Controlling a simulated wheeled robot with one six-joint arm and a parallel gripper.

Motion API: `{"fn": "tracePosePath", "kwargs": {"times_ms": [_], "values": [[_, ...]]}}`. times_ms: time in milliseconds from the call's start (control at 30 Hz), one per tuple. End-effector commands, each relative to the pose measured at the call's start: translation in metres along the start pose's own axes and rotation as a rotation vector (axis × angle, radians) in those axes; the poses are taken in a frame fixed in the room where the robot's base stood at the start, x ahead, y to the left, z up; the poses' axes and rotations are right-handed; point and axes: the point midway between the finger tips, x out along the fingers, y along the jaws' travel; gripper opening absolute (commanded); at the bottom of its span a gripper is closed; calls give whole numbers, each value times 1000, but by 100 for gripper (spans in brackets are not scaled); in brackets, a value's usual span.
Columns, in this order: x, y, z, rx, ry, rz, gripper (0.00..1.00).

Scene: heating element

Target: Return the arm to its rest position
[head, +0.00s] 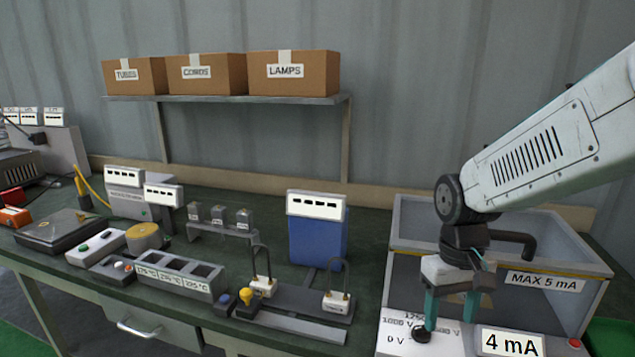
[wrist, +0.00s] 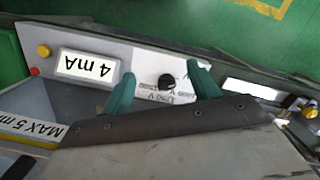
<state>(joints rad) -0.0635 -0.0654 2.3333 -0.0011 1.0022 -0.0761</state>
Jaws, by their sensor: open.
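My gripper (head: 456,310) is on the right in the head view, pointing down in front of the grey open-topped box (head: 420,237) marked MAX 5 mA. Its two teal fingers are apart, with nothing held between them. In the wrist view the gripper (wrist: 163,92) shows its fingers on either side of a black knob (wrist: 167,82) on a light panel (wrist: 140,62). The knob also shows in the head view (head: 421,335), beside the left fingertip. I cannot tell whether a finger touches it. A display (head: 511,343) reads 4 mA.
A shelf (head: 220,99) with boxes marked TUBES, CORDS and LAMPS is on the wall. Space above the box is free left of my arm.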

Motion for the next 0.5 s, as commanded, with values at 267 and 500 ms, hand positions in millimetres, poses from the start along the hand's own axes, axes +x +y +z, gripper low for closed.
{"fn": "tracePosePath", "kwargs": {"times_ms": [267,500], "values": [[-43,0,96,84,43,1,60],[-61,-1,156,129,146,5,60]]}}
